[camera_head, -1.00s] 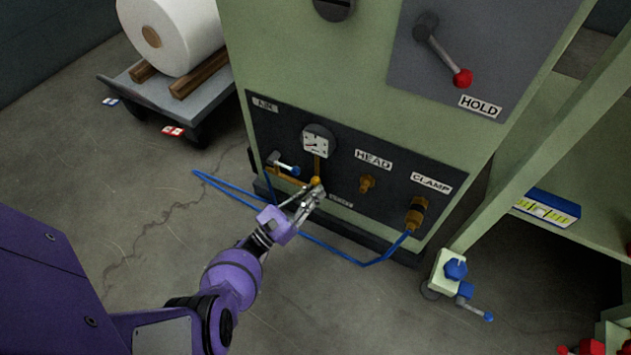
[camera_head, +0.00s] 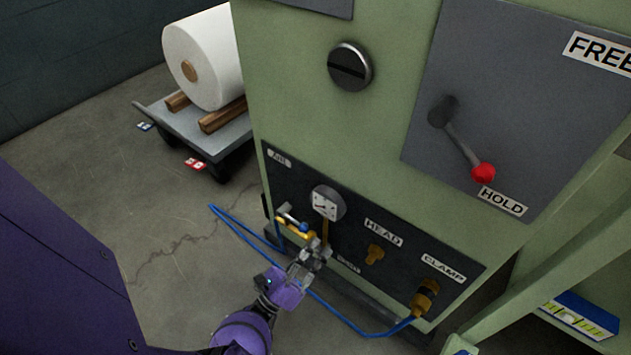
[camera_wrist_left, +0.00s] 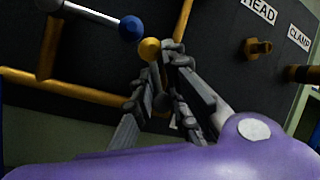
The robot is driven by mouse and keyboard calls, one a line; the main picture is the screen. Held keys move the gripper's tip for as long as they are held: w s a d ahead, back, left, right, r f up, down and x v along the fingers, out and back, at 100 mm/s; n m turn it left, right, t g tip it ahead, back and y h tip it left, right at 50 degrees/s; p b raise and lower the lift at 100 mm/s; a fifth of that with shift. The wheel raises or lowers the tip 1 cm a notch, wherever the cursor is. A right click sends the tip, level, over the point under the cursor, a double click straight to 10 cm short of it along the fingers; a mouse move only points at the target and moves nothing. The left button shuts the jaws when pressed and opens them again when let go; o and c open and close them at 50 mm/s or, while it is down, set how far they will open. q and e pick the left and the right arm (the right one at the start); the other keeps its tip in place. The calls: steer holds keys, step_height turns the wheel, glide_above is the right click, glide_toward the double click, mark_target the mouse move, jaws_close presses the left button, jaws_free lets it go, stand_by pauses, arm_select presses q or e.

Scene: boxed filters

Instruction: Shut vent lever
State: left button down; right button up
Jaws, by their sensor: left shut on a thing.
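The vent lever (camera_wrist_left: 150,48) has a yellow ball knob and a grey stem, low on the dark panel below the gauge. In the left wrist view its stem runs down between my fingers, with the knob showing just beyond their tips. My left gripper (camera_head: 315,250) is shut on this lever, and it also shows in the left wrist view (camera_wrist_left: 158,78). In the head view the fingers mostly hide the lever and part of the label beside it. My right gripper is out of view.
A blue-knobbed lever (camera_wrist_left: 130,28) sits on the yellow pipe just left. A gauge (camera_head: 328,202) is above my gripper. A blue hose (camera_head: 345,320) runs along the floor to the CLAMP fitting (camera_head: 425,298). A cart (camera_head: 183,128) carries a white roll (camera_head: 205,62).

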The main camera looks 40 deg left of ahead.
arm_select(q)
steer(key=shift+a+f+y, duration=0.1)
steer(key=shift+a+y, duration=0.3)
steer(key=shift+a, duration=0.25)
steer(key=c, duration=1.7)
jaws_free()
steer(key=shift+f, duration=0.1)
steer(key=shift+d, duration=0.25)
